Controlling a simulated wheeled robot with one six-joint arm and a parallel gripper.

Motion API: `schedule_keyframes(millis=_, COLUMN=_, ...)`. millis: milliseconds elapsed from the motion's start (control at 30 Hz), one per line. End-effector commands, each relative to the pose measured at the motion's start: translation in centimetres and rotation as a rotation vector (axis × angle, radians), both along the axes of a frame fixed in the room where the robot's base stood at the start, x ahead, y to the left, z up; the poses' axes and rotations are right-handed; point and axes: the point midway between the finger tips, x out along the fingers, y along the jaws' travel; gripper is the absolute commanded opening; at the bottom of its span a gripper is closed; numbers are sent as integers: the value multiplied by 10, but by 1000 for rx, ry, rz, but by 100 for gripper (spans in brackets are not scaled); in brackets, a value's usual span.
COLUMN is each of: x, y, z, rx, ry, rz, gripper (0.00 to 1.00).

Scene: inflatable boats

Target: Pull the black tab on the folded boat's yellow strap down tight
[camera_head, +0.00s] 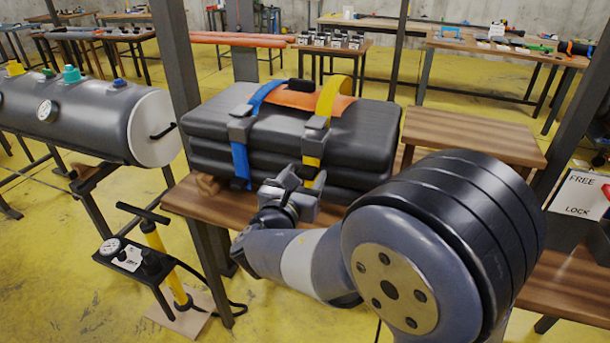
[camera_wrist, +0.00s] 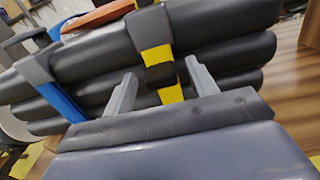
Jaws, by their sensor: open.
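The folded boat (camera_head: 365,135) is a stack of thick dark grey rolls on a wooden bench. Its yellow strap (camera_head: 326,102) runs over the top and down the front through a grey buckle (camera_head: 315,133). In the wrist view the yellow strap (camera_wrist: 156,60) hangs down the front, with the black tab (camera_wrist: 161,76) on it below the buckle. My gripper (camera_wrist: 158,85) is open, with one finger on each side of the strap, and the tab shows between them. Whether the fingers touch the strap cannot be told. In the head view my gripper (camera_head: 290,184) hides the tab.
A blue strap (camera_head: 240,160) with its own buckle is left of the yellow one. An orange piece (camera_head: 305,97) lies on top of the boat. Dark posts (camera_head: 180,70) stand at the bench's left. A yellow pump (camera_head: 155,240) stands on the floor at left.

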Motion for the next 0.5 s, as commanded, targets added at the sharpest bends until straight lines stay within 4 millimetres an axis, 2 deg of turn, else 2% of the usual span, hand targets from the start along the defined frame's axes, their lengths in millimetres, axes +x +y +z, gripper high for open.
schedule_keyframes(millis=367, x=6, y=-3, z=-1, rx=1, ry=2, rz=0, gripper=55)
schedule_keyframes(millis=500, x=6, y=-3, z=0, rx=0, ry=1, rz=0, gripper=44)
